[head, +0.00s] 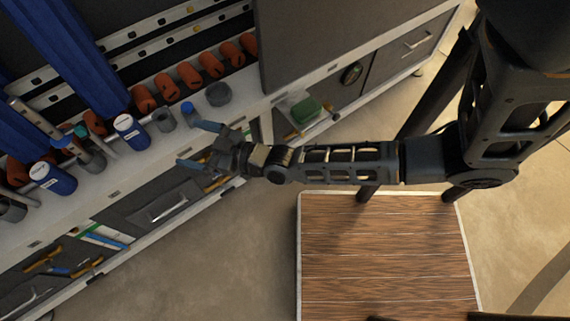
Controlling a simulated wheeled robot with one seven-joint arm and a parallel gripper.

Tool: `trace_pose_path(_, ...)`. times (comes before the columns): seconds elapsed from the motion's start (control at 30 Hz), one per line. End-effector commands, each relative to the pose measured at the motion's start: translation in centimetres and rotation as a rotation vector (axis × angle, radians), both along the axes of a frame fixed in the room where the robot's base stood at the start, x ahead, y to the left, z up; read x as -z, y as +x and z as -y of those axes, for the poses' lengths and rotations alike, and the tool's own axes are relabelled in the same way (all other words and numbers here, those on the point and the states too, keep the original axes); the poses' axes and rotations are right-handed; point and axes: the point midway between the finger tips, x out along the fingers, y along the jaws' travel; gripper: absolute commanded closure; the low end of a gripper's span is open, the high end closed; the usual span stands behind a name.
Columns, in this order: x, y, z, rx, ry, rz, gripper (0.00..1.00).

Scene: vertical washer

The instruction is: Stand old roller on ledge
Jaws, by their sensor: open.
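The ledge (103,177) is a long pale shelf that runs from lower left to upper right in the head view. I cannot tell for sure which thing is the old roller. A row of several orange-red rollers (189,75) lines the back of the ledge. Two blue cylinders with white tops stand on it, one near the middle (131,134) and one farther left (53,178). My gripper (195,145) is open, its fingers spread near the ledge's front edge. Nothing shows between the fingers.
Dark cups (218,94), a small blue bottle (189,113) and other small containers stand on the ledge. Tall blue columns (84,62) rise behind. Drawers and tool trays (160,203) lie below. A wooden-topped platform (382,255) stands at lower right. Floor between is clear.

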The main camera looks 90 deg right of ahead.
Motion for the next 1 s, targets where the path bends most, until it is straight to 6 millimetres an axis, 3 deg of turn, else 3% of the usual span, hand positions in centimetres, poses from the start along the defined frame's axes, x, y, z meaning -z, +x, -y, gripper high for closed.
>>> trace_pose_path(0.03, -0.8, -2.5, -1.0, -0.031, -0.005, -0.021, 0.04)
trace_pose_path(0.2, -4.1, -8.9, -5.1, -0.124, 0.009, -0.077, 0.04)
trace_pose_path(0.5, -12.4, -18.0, -12.1, -0.22, 0.088, -0.175, 0.04)
trace_pose_path(0.73, -17.7, -20.9, -14.9, -0.234, 0.145, -0.215, 0.04)
trace_pose_path(1.0, -18.9, -21.3, -15.4, -0.234, 0.159, -0.223, 0.04)
